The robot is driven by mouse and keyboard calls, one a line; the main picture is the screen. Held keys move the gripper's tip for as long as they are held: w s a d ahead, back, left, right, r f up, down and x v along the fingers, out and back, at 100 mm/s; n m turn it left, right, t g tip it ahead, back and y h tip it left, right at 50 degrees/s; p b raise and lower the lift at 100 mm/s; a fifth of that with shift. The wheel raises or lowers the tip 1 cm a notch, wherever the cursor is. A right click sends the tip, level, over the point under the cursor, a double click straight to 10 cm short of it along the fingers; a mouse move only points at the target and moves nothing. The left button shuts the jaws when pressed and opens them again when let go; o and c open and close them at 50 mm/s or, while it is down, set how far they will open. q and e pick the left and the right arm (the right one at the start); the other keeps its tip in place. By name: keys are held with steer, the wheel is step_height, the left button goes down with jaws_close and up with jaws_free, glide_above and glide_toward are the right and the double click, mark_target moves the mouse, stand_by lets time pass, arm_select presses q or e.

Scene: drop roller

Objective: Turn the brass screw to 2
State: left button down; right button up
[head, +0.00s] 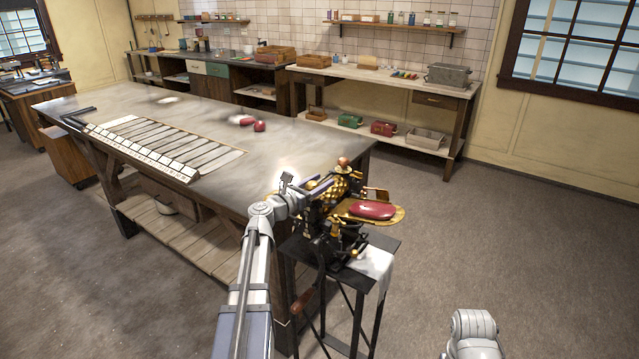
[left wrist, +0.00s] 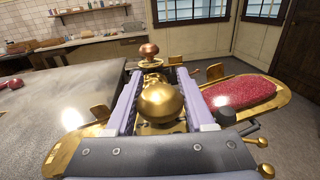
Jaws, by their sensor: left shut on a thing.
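The roller machine (head: 338,215) is black and gold and stands on a small black stand beside the workbench. My left gripper (head: 318,187) reaches its top from the left. In the left wrist view, its two lavender fingers (left wrist: 155,74) are shut on brass parts at the top of the machine, which I take for the brass screw (left wrist: 152,65). A round brass ball (left wrist: 165,101) sits between the fingers, nearer the camera. A copper knob (left wrist: 149,50) stands beyond the fingertips. No scale numbers are legible, so the setting cannot be read. My right gripper is out of view.
A gold tray (head: 399,217) with a red slab (head: 372,210) sticks out to the machine's right. A white cloth (head: 374,262) hangs on the stand. The workbench (head: 200,105) lies left, with a slatted board and small red pieces (head: 259,126). The floor at right is clear.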

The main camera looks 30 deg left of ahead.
arm_select(q)
steer(key=shift+y, duration=0.3)
steer(key=n+y, duration=0.2)
steer(key=shift+a+y, duration=0.1)
steer(key=shift+y, duration=0.3)
steer(key=n+y, duration=0.2)
steer(key=y, duration=0.1)
steer(key=a+n+g+y, duration=0.1)
steer(key=n+y, duration=0.2)
steer(key=y, duration=0.1)
steer(key=shift+a, duration=0.15)
steer(key=n+g+y, duration=0.2)
steer(key=y, duration=0.1)
steer(key=a+n+g+y, duration=0.1)
steer(key=y, duration=0.1)
steer(key=shift+s+n, duration=0.3)
steer(key=shift+s+a+n+g+y, duration=0.1)
steer(key=shift+n+g+y, duration=0.4)
steer(key=shift+y, duration=0.2)
steer(key=shift+s+g, duration=0.1)
steer(key=shift+g, duration=0.2)
steer(key=shift+c, duration=1.4)
jaws_free()
